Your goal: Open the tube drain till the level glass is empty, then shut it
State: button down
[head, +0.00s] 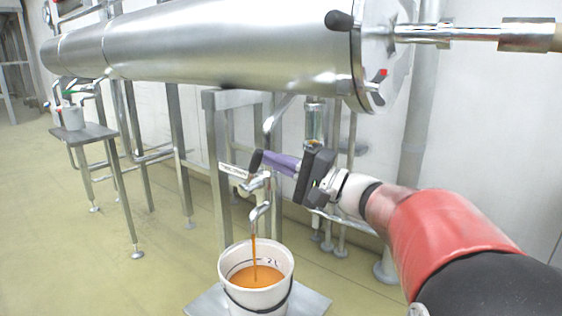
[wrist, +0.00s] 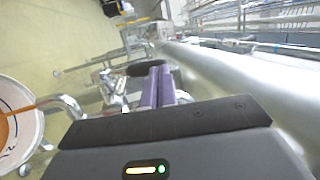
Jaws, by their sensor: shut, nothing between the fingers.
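The tube drain (head: 262,208) is a metal tap with a downturned spout, and orange liquid runs from it into a white bucket (head: 229,262). The bucket also shows in the wrist view (wrist: 27,95). A black-ended lever (head: 256,161) sits at the drain, and its grip shows in the wrist view (wrist: 146,69). My gripper (head: 270,160) is shut and empty, its purple fingers at the black grip; whether they touch it I cannot tell. The level glass (head: 314,122) stands under the big cylinder, partly behind my gripper; its lower end looks amber, the exact level unclear.
The large steel cylinder (head: 220,45) spans above. Metal legs (head: 218,165) stand behind the drain. The bucket rests on a low plate (head: 312,304). A small side table (head: 88,135) with a white pot stands left. The floor at front left is clear.

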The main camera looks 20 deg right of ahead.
jog(key=w+a+r+g+h+p, duration=0.1)
jog(key=p, duration=0.1)
jog(key=w+a+r+g+h+p, duration=0.1)
jog(key=p, duration=0.1)
jog(key=shift+w+r+m+h+p, duration=0.25)
jog(key=shift+r+m+h+p, duration=0.05)
jog(key=shift+r+m, duration=0.1)
jog(key=shift+w+a+f+g+h+p, duration=0.1)
jog(key=shift+w+g+h+p, duration=0.25)
jog(key=shift+g, duration=0.15)
jog(key=shift+s, duration=0.1)
